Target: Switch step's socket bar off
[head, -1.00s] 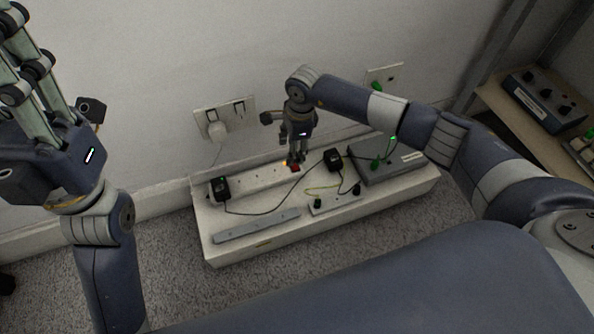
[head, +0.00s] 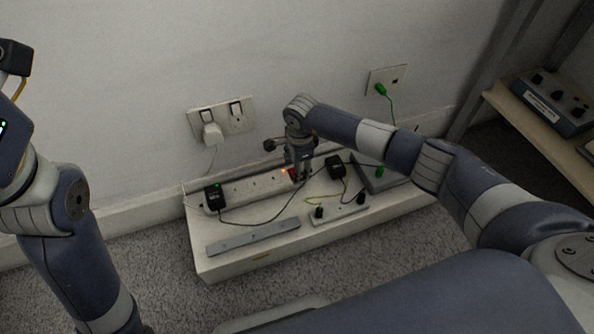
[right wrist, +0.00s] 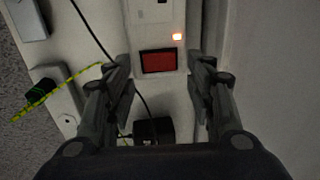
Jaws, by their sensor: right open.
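The step (head: 240,259) is a long white box on the carpet against the wall. Its white socket bar (head: 246,188) lies along the back. In the right wrist view the bar's red rocker switch (right wrist: 158,61) sits between my fingers, with a small orange light (right wrist: 177,37) lit beside it. My right gripper (head: 299,176) is over the switch end of the bar; its open fingers (right wrist: 161,85) straddle the bar there. Whether they touch it I cannot tell. Of my left arm, the wrist shows at the left edge; its fingers are out of the picture.
A black adapter (head: 215,197) is plugged into the bar, and another black adapter (head: 335,167) sits beyond the switch. A grey strip (head: 253,236) and a smaller white block (head: 338,209) lie in front. A wall socket (head: 222,118) holds a white plug. Cables cross the step.

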